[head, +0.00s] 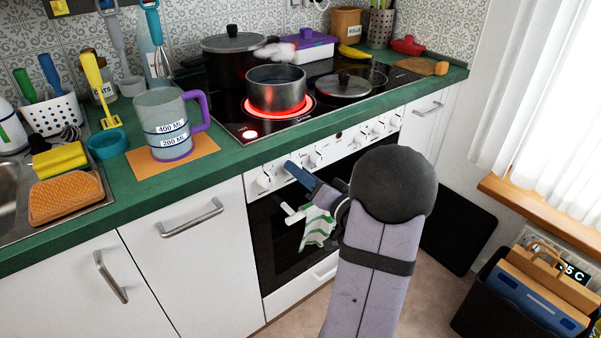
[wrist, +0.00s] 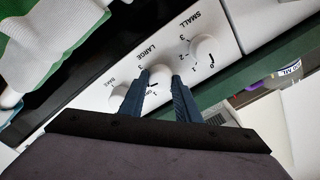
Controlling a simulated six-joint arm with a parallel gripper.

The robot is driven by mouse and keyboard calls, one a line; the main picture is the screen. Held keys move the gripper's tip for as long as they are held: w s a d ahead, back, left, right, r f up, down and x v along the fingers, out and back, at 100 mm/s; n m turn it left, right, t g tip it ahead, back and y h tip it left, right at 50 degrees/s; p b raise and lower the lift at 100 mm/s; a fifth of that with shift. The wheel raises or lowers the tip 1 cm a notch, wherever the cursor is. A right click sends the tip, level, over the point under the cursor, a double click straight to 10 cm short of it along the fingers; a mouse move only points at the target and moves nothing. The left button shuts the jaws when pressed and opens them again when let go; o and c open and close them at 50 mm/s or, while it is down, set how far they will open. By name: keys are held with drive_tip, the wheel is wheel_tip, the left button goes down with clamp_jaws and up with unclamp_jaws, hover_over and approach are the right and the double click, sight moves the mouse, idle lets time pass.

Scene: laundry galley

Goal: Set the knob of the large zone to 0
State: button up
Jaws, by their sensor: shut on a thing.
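The knob of the large zone (wrist: 160,74) is a white round knob on the white oven panel, below the word LARGE in the wrist view. My gripper (wrist: 160,77) has one blue finger on each side of this knob and is shut on it. The fingers hide part of the knob and its scale, so I cannot tell its setting. In the head view my gripper (head: 290,166) is at the left part of the knob row and covers the knob. The small-zone knob (wrist: 204,50) is beside it in the wrist view, with its numbers in sight.
A pot (head: 276,90) stands on a red-glowing zone of the black hob. Another white knob (wrist: 122,96) is close to my left finger in the wrist view. A striped towel (head: 318,227) hangs on the oven front below my gripper.

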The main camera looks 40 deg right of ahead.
drive_tip(key=shift+n, duration=0.4)
drive_tip(key=shift+a+n+b, duration=0.15)
drive_tip(key=shift+n+b, duration=5.2)
drive_tip(key=shift+n, duration=4.25)
drive_tip(key=o, duration=1)
drive_tip(key=shift+o, duration=0.2)
drive_tip(key=s+p, duration=0.1)
drive_tip(key=s, duration=0.6)
drive_tip(key=shift+s, duration=0.15)
